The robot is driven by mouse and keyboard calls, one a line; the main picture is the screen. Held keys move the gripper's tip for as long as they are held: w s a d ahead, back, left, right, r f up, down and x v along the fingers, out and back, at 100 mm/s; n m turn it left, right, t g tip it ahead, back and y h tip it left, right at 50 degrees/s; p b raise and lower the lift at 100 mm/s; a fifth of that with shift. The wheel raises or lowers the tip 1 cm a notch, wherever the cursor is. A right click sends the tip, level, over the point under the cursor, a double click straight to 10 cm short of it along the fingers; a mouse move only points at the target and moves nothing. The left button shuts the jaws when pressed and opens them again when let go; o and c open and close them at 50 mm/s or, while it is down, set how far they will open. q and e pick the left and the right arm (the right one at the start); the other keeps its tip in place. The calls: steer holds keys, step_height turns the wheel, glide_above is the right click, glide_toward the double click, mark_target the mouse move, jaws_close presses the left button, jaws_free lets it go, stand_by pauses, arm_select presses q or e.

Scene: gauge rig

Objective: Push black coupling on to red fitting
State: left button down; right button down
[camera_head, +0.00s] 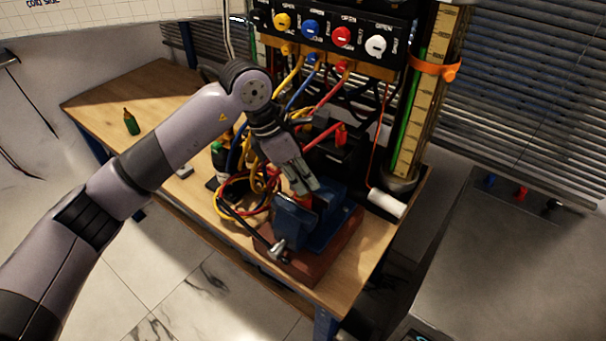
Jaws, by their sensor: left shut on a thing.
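My left gripper (303,180) reaches in from the left and points down over the blue vise (325,228) on the bench. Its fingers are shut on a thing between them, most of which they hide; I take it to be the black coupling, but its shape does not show. A small orange-red piece (304,201), likely the red fitting, shows just below the fingertips at the vise jaws. I cannot tell whether the held thing touches it. My right gripper is not in view.
Yellow and red hoses (232,199) lie coiled left of the vise. A valve panel (330,38) with coloured knobs stands behind, hoses hanging from it. A tall gauge column (421,110) stands at right.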

arm_select(q)
steer(key=shift+f, duration=0.15)
stand_by(0.8)
steer(key=c, duration=1.6)
jaws_free()
steer(key=shift+c, duration=0.2)
steer(key=shift+o, duration=0.3)
steer(key=o, duration=0.5)
steer(key=shift+r, duration=0.2)
